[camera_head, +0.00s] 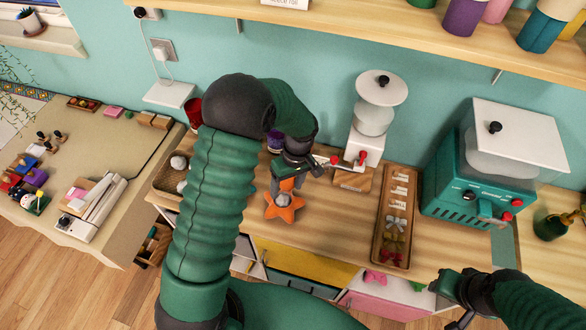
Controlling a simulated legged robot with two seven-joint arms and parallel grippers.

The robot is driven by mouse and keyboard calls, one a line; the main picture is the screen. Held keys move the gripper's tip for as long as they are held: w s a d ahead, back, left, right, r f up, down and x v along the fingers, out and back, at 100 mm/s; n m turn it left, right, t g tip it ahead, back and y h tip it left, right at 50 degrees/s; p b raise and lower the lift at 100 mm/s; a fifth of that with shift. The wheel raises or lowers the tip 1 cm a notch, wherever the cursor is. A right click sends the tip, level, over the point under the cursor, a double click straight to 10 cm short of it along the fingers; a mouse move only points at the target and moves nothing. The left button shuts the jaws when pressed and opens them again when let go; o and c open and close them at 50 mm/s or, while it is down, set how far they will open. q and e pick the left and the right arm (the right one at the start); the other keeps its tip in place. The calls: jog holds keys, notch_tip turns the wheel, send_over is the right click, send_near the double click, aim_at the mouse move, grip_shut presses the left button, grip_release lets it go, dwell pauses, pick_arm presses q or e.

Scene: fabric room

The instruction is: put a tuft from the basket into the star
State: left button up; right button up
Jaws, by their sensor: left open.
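The orange star (272,213) lies on the wooden counter near its front edge. A pale grey-white lump (284,199), which looks like a tuft, sits at the star's middle. My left gripper (287,184) is open just above and behind the star, its fingers pointing down. I cannot tell whether it touches the lump. The woven basket (164,181) stands at the counter's left end, with white tufts (179,162) in it. My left arm hides its right side. My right gripper (447,300) is at the lower right, away from the star; its jaw opening is unclear.
A white dispenser (370,120) with a red knob stands behind the star. A wooden tray (379,252) of bows lies to the right, then a teal machine (463,187). A side table with a white device (92,208) is at left. Drawers are below the counter.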

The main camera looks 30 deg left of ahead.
pick_arm(q)
notch_tip(320, 180, up, 13)
jog(key=w+d, duration=0.2)
jog(key=shift+w+d+r, duration=0.15)
jog(key=shift+d+r, duration=0.05)
pick_arm(e)
jog(key=shift+d+f, duration=0.25)
jog(key=shift+f, duration=0.1)
pick_arm(q)
jog(key=shift+d, duration=0.2)
pick_arm(e)
jog(key=shift+d, duration=0.25)
pick_arm(q)
jog(key=s+d+f+m+t, duration=0.2)
jog(key=s+m, duration=0.4)
jog(key=s+d+f+m+t+h, duration=0.1)
jog(key=s+d+f+m+t, duration=0.1)
jog(key=s+m, duration=0.4)
jog(key=shift+s+d+t, duration=0.25)
jog(key=shift+d+t, duration=0.05)
jog(key=shift+d, duration=0.3)
pick_arm(e)
jog(key=shift+f, duration=0.1)
pick_arm(q)
jog(key=shift+s, duration=0.15)
pick_arm(e)
jog(key=shift+s, duration=0.15)
